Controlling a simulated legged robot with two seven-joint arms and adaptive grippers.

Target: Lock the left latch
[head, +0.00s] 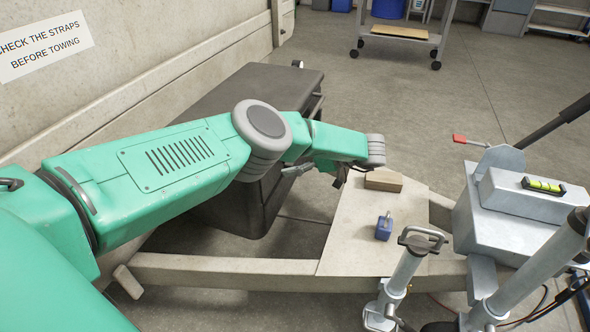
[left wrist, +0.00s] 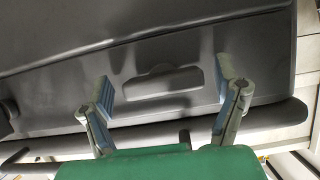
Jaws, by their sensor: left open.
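A dark grey box (head: 262,82) stands beside the trailer wall, with its lid down. My left arm crosses in front of it in the head view. My left gripper (head: 297,169) is by the box's right side, largely hidden by the arm. In the left wrist view my left gripper (left wrist: 166,88) is open, one finger on each side of a shallow recessed shape (left wrist: 160,82) in the box's dark grey face (left wrist: 60,60). Nothing is between the fingers. I cannot tell whether they touch the face. No left latch can be made out clearly. My right gripper is out of view.
A pale plate (head: 345,235) on the trailer frame (head: 220,270) carries a wooden block (head: 383,181) and a blue padlock (head: 384,229). A metal coupler box with a spirit level (head: 543,185) and jack posts (head: 405,270) stand right. Floor beyond is clear up to a cart (head: 400,38).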

